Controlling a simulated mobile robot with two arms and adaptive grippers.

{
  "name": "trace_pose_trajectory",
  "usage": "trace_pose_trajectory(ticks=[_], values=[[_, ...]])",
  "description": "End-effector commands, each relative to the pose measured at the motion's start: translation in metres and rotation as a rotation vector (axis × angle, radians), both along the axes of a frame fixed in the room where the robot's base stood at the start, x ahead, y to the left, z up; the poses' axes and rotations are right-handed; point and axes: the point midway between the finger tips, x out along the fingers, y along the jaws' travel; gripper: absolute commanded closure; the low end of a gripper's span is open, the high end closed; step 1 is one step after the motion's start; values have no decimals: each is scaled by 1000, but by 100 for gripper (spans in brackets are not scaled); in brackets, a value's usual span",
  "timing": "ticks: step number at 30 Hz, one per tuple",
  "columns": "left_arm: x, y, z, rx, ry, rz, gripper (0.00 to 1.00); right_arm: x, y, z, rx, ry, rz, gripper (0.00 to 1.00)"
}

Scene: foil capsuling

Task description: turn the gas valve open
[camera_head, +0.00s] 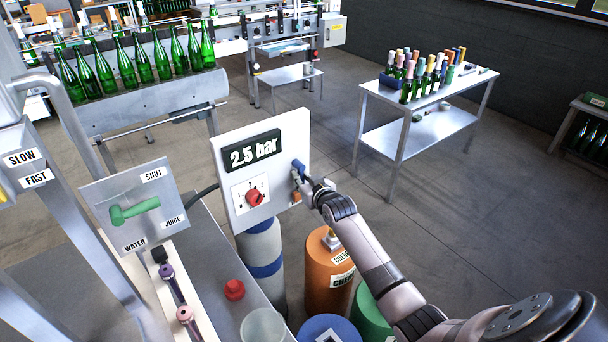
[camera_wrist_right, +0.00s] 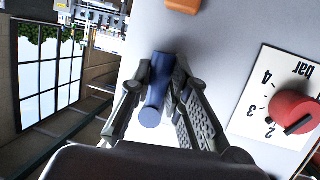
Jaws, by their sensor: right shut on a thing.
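In the right wrist view the blue handle (camera_wrist_right: 155,100) lies between the two dark fingers, and the red knob (camera_wrist_right: 296,110) is to the right. The fingers partly hide the handle. My left gripper is not in view.
An orange part (camera_head: 297,197) is on the panel below the handle. Orange (camera_head: 328,270) and grey (camera_head: 262,255) cylinders stand below. At left is a plate with a green lever (camera_head: 135,210). A bottle table (camera_head: 430,107) stands behind right; the floor between is clear.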

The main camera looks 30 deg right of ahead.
Motion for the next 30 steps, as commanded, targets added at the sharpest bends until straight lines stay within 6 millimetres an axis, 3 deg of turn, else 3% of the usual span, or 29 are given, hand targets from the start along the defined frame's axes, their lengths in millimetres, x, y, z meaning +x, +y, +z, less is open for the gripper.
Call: trace_pose_trajectory(ticks=[19,20,21,24,30], values=[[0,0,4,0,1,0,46,-1,2,-2,56,8,0,100],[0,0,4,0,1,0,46,-1,2,-2,56,8,0,83],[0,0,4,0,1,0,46,-1,3,-2,56,8,0,81],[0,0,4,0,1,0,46,-1,3,-2,55,8,0,75],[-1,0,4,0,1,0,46,0,2,-1,54,6,1,75]])
